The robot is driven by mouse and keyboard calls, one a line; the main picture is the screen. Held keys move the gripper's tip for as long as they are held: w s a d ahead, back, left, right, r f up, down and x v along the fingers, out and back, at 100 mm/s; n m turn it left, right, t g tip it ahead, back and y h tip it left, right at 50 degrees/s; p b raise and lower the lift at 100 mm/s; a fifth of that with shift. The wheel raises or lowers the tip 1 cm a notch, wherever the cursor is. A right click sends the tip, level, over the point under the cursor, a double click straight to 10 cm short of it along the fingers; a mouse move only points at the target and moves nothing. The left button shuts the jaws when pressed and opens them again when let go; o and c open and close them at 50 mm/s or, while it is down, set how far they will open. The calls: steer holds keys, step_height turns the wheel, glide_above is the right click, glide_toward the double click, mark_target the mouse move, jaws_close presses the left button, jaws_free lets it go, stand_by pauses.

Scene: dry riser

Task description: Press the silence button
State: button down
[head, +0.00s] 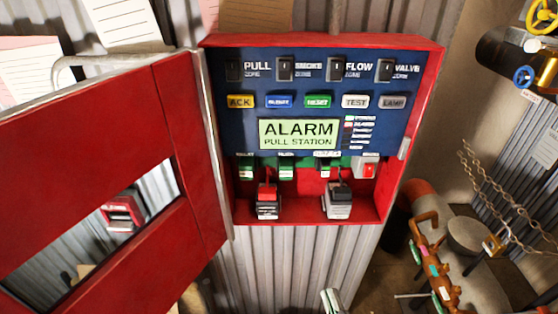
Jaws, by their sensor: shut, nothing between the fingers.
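The silence button (279,101) is the blue button in the row of coloured buttons on the dark blue panel in the head view. It sits between the yellow ACK button (241,101) and the green RESET button (318,101). My gripper (332,296) shows only as two pale fingertips close together at the bottom edge, shut and empty. It is well below the panel and apart from the button. The rest of it is out of the picture.
The red alarm box (424,95) is open, its red door (95,150) swung out to the left. Switches line the top; TEST (355,101) and LAMP (392,102) buttons are at the right. An ALARM display (299,134) is below. Pipes and chains (490,190) stand right.

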mark_target(279, 101)
steer(key=w+a+r+n+t, duration=0.1)
steer(key=w+a+r+t, duration=0.1)
steer(key=r, duration=0.7)
steer(key=w+a+r+n+t, duration=0.2)
steer(key=w+a+r, duration=0.2)
steer(key=r, duration=0.5)
steer(key=w+a+r+n+t, duration=0.1)
steer(key=w+a+r+t, duration=0.1)
steer(key=r, duration=0.7)
steer(key=shift+w+a+r, duration=0.2)
steer(key=shift+w+a, duration=0.4)
steer(key=shift+w, duration=0.15)
steer(key=shift+w, duration=0.1)
steer(key=shift+w+d, duration=0.15)
steer(key=shift+w, duration=4.2)
steer(key=shift+w, duration=0.15)
steer(key=shift+w, duration=0.25)
